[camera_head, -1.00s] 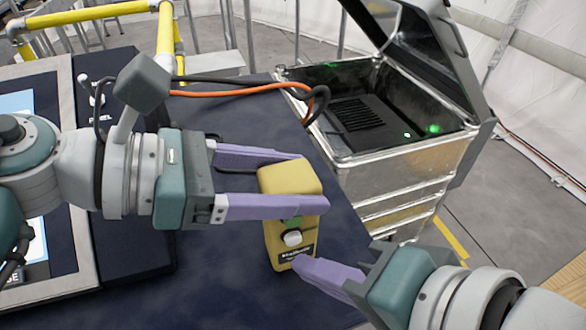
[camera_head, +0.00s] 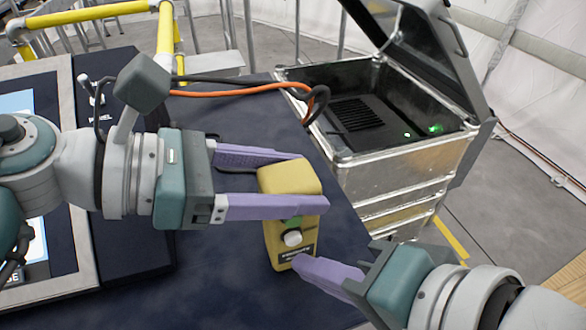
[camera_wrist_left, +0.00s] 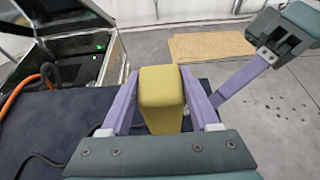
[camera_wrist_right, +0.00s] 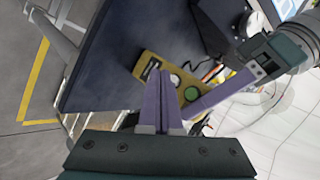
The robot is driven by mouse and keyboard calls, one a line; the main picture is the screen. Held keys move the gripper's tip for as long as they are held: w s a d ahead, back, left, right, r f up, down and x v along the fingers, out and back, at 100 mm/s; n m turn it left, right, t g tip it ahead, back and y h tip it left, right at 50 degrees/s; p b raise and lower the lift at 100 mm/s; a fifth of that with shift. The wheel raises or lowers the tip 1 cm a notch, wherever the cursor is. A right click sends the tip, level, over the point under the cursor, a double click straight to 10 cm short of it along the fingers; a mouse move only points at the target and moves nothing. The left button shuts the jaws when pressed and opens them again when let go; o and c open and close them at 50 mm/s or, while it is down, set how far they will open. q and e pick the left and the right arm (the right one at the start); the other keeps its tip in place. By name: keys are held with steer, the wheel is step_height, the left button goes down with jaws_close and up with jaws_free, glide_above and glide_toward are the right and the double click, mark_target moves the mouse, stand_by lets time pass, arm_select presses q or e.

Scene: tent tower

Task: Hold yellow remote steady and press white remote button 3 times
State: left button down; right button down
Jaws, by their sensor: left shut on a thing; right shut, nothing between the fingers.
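The yellow remote (camera_head: 290,180) stands upright on the dark table near its right edge. My left gripper (camera_head: 312,180) is shut on its upper part, one finger on each side; the left wrist view also shows the remote (camera_wrist_left: 160,97) between the fingers. The white button (camera_head: 292,238) is on the remote's front face, below a green patch.
The dark table (camera_head: 225,270) has free room left of the remote. An open metal case (camera_head: 400,170) with green lights stands behind to the right. Orange and black cables (camera_head: 240,88) run across the table's back. A framed panel (camera_head: 60,190) lies at the left.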

steer(key=shift+w+a, duration=0.1)
steer(key=shift+w, duration=0.25)
steer(key=shift+w+a, duration=0.15)
steer(key=shift+w, duration=0.25)
stand_by(0.6)
steer(key=shift+s, duration=0.1)
steer(key=shift+s+d, duration=0.3)
steer(key=shift+s, duration=0.4)
steer(key=shift+s+d, duration=0.25)
steer(key=shift+s, duration=0.55)
steer(key=shift+s+d, duration=0.25)
steer(key=shift+s, duration=0.55)
steer(key=shift+s+d, duration=0.25)
steer(key=shift+s, duration=0.55)
stand_by(0.9)
steer(key=s, duration=0.1)
steer(key=s+d, duration=0.1)
steer(key=s, duration=0.1)
steer(key=shift+s+d, duration=0.1)
steer(key=shift+s, duration=0.2)
